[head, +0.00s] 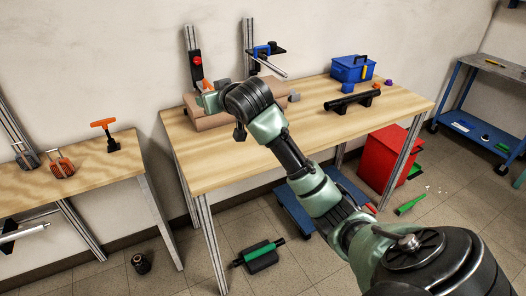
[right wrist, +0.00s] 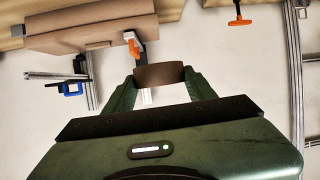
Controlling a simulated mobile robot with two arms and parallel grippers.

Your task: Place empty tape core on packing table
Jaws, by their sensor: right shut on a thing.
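My right gripper (right wrist: 160,82) is shut on a short brown cardboard ring, the tape core (right wrist: 160,74), in the right wrist view. In the head view my right gripper (head: 207,99) is over the back left of the wooden packing table (head: 225,167), partly hidden by my wrist. The core cannot be made out there. An orange-handled tape dispenser (right wrist: 131,42) stands beside a brown cardboard piece (right wrist: 70,36), just beyond the core in the wrist view. I cannot tell whether the core touches anything else. My left gripper is not in view.
A clamp on an upright post (head: 262,52), a black bar on stands (head: 352,101) and a blue toolbox (head: 352,68) are on the table. Its front left is clear. A second bench (head: 90,174) stands left, across a gap. A red bin (head: 386,160) is below right.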

